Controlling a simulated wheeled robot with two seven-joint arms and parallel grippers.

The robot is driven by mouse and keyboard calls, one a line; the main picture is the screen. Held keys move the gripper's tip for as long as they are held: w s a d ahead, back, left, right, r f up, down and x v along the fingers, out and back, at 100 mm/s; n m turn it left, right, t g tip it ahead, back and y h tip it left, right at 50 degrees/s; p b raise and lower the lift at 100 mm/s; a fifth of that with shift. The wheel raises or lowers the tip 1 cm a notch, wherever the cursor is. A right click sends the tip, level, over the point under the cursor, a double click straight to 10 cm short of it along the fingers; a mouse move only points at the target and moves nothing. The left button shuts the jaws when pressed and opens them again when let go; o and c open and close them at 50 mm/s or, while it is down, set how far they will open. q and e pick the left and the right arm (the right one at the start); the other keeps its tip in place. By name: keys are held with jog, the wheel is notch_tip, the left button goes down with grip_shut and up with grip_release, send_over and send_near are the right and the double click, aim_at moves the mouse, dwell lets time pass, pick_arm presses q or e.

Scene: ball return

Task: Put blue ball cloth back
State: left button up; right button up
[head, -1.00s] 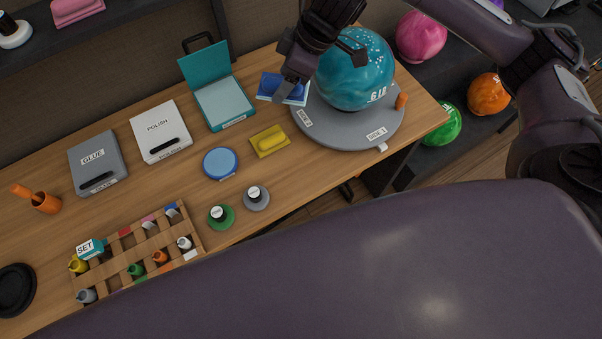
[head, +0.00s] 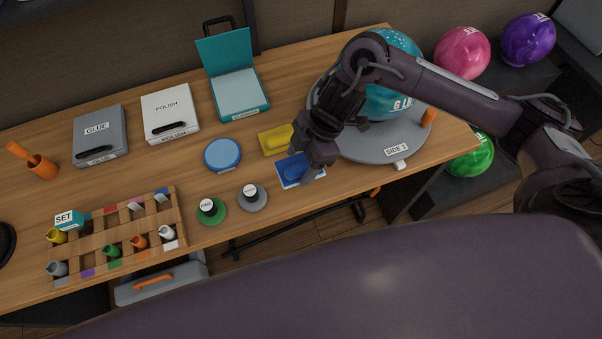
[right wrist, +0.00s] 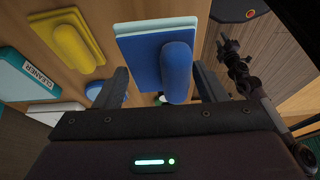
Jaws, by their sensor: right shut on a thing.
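The blue ball cloth is a flat blue pad with a rounded darker blue handle on top. It shows in the head view (head: 290,172) near the table's front edge and in the right wrist view (right wrist: 177,70). My right gripper (head: 308,165) is shut on it, with one finger on each side in the right wrist view (right wrist: 160,85). I cannot tell whether the pad touches the table. A yellow cloth (head: 275,140) lies just behind it.
A teal ball (head: 385,103) sits on a grey round turntable (head: 365,148) at right, partly behind my arm. Grey and green round-based bottles (head: 252,200) (head: 211,213) stand left of the cloth. A blue disc (head: 222,154), open teal cleaner box (head: 239,94) and bottle rack (head: 105,225) lie further left.

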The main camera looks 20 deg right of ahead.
aim_at(301, 175)
notch_tip(301, 175, down, 6)
jog(key=shift+f, duration=0.1)
pick_arm(q)
jog(key=shift+d, duration=0.35)
pick_arm(e)
jog(key=shift+f, duration=0.15)
jog(key=o, duration=0.9)
jog(key=shift+r, duration=0.25)
pick_arm(q)
jog(key=shift+s+a, duration=0.1)
jog(key=shift+a, duration=0.05)
pick_arm(e)
jog(key=v, duration=1.2)
jog(key=shift+a, duration=0.1)
